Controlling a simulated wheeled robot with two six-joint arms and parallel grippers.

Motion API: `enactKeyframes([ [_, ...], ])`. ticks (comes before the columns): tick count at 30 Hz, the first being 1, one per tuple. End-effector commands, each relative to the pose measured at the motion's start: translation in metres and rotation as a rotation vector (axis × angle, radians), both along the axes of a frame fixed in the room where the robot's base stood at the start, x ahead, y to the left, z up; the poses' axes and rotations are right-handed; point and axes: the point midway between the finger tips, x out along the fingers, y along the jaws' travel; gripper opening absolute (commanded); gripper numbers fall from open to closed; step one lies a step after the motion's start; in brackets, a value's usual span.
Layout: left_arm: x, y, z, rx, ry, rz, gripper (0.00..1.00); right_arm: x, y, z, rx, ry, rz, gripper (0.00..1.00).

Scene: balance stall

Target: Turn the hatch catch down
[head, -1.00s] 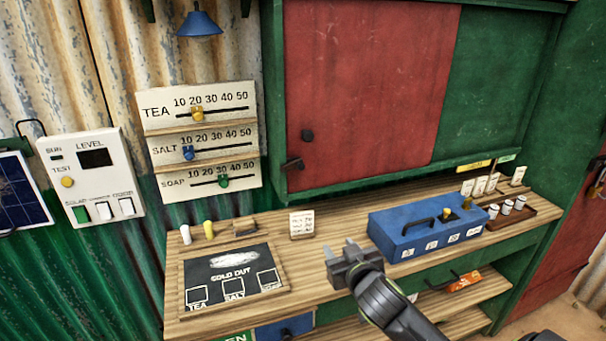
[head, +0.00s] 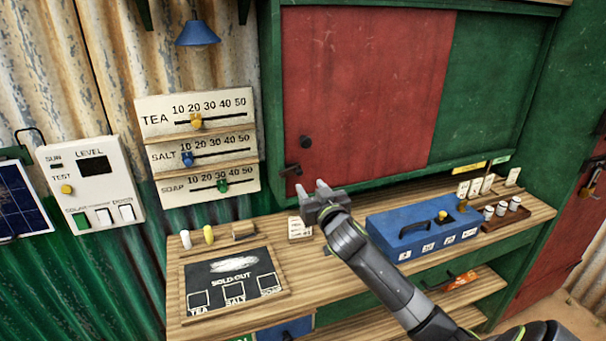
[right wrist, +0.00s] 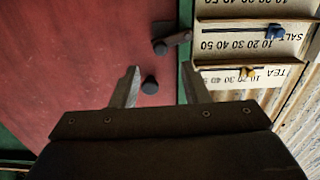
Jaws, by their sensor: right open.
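The red hatch (head: 365,90) fills much of the back wall, and it also shows in the right wrist view (right wrist: 70,60). The hatch catch (head: 291,171) is a small dark lever at its lower left edge, lying near level and pointing left onto the green frame. It shows near the top in the right wrist view (right wrist: 173,43), which is upside down. A round dark knob (head: 305,141) is just above it. My right gripper (head: 311,188) is open and empty, below and right of the catch and apart from it. My left gripper is out of view.
The wooden counter (head: 340,262) lies below, with a blue box (head: 420,232), a small white card (head: 299,228) and a chalkboard (head: 232,280). Price boards with sliders (head: 198,150) hang left of the hatch.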

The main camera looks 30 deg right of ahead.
Motion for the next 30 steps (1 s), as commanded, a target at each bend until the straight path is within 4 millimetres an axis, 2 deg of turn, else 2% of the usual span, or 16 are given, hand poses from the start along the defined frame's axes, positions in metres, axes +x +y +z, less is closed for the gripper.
enactKeyframes([
  [6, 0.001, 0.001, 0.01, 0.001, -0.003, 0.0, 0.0, 0.033, -0.008, 0.002, 0.001, 0.0, 0.0, 0.41],
  [13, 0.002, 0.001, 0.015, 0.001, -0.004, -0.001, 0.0, 0.056, -0.013, 0.001, 0.001, 0.0, 0.0, 0.41],
  [18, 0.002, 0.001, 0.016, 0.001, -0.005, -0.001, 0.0, 0.064, -0.015, 0.0, 0.0, 0.001, 0.0, 0.41],
  [27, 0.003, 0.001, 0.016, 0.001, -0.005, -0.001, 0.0, 0.065, -0.015, 0.0, 0.0, 0.0, 0.001, 0.41],
  [28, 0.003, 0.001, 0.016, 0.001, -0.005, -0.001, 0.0, 0.065, -0.015, 0.0, 0.0, 0.0, 0.001, 0.4],
  [30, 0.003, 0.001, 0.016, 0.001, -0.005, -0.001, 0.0, 0.065, -0.015, 0.0, 0.0, 0.0, 0.001, 0.31],
])
